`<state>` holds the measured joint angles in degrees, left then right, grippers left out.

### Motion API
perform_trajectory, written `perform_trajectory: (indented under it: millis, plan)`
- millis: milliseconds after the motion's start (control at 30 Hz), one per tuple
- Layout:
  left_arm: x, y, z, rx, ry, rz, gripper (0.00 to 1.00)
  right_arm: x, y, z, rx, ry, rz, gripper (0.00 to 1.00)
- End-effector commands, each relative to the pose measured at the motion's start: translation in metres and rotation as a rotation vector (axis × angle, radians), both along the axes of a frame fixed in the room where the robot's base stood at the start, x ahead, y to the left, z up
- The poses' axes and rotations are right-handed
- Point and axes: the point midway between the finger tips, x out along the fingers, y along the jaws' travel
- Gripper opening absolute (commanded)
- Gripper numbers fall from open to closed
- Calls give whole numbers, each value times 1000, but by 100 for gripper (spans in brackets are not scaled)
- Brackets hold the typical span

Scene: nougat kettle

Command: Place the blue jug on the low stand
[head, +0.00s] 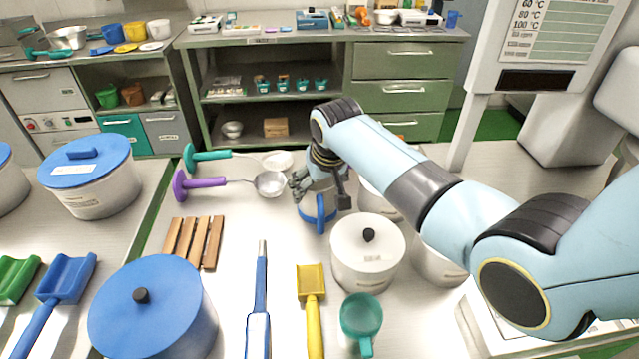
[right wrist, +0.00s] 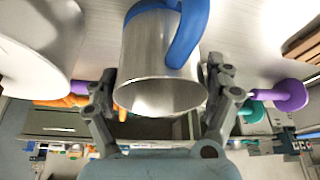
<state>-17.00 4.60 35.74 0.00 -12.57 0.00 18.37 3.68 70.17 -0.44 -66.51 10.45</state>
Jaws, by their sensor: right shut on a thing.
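The blue jug (head: 320,213) is a metal cylinder with a blue band and a blue handle, standing about upright near the middle of the steel table. My right gripper (head: 318,184) is shut on its body, and its dark fingers hide part of it in the head view. In the right wrist view, the jug (right wrist: 160,65) sits between the two fingers (right wrist: 160,90), its open rim towards the camera. I cannot tell whether its base touches the table. A low slatted wooden stand (head: 194,243) lies bare to the left of the jug. My left gripper is not in view.
A purple ladle (head: 213,183) and a teal-handled ladle (head: 207,155) lie left of the jug. A white lidded pot (head: 367,268) stands in front right. A blue-lidded pot (head: 153,310), blue-handled tool (head: 260,300), yellow scoop (head: 311,300) and teal cup (head: 361,315) stand or lie nearer.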

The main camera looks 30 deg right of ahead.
Motion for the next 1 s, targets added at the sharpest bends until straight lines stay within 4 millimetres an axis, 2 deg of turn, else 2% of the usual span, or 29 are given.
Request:
perform_trajectory:
  millis: [333, 367, 467, 800, 867, 1000]
  plan:
    - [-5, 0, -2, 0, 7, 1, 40, 1, 0, -3, 0, -3, 0, 45]
    - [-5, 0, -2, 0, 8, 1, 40, 1, 0, -2, 1, -2, 0, 89]
    - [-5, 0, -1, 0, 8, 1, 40, 1, 0, -2, 1, -2, 0, 100]
    - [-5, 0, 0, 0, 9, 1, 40, -1, 0, 3, 0, -1, 0, 100]
    - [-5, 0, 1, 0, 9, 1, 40, -3, 1, 9, 0, -3, 0, 100]
    - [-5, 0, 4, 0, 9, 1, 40, -13, 3, 34, 0, -5, 0, 100]
